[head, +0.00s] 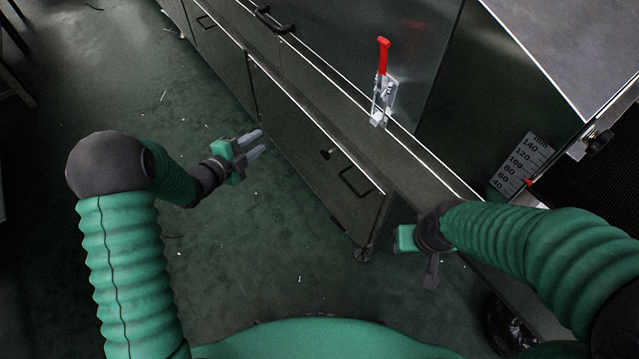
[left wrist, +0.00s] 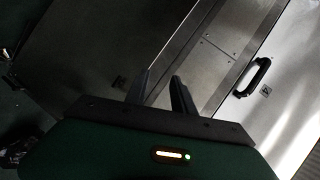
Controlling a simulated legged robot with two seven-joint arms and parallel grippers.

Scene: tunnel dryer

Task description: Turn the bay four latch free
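A small dark knob-like latch (head: 325,154) sits on a lower cabinet door (head: 300,135), beside a black bar handle (head: 355,183). A toggle clamp (head: 383,85) with a red upright handle stands on the ledge above.
A numbered scale (head: 522,163) is at the right. Another black handle (head: 272,18) is farther back. The floor (head: 290,230) left of the cabinet is mostly clear.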

